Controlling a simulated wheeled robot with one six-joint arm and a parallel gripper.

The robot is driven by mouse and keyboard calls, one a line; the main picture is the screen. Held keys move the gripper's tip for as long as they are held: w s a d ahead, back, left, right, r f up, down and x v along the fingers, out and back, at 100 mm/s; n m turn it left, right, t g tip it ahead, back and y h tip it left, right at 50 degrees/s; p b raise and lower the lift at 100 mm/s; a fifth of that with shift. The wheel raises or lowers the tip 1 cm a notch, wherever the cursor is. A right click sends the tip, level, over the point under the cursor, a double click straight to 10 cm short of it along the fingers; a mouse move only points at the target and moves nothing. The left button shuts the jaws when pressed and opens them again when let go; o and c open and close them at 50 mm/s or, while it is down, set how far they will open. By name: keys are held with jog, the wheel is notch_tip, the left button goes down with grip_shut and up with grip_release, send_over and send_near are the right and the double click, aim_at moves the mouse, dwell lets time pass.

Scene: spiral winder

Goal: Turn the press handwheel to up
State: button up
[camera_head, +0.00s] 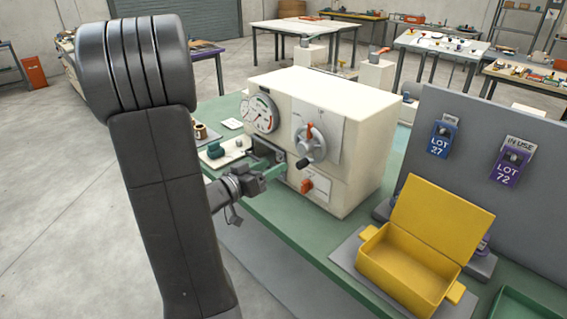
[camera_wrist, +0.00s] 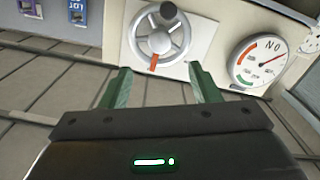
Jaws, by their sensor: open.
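The press (camera_head: 355,125) is a cream box on the green bench. Its grey spoked handwheel (camera_head: 312,144) is on the front face, with a red mark at the top of the rim and a black knob at the lower left. The wheel (camera_wrist: 160,41) also shows in the wrist view, which appears inverted, with the red mark low and the knob high. My gripper (camera_wrist: 160,72) is open, its two green fingers apart and nothing between them. In the head view my gripper (camera_head: 276,165) is in front of the press, left of and below the wheel, not visibly touching it.
A round dial gauge (camera_head: 262,113) is left of the wheel, and a red-orange knob (camera_head: 306,186) is below it. A yellow open box (camera_head: 405,268) stands on the bench to the right, before a grey panel (camera_head: 475,185) with lot tags.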

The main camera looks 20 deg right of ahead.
aim_at(301, 150)
jog(key=shift+v, duration=1.25)
jog(key=p+x, duration=0.2)
jog(key=x, duration=1.2)
jog(key=shift+a, duration=0.15)
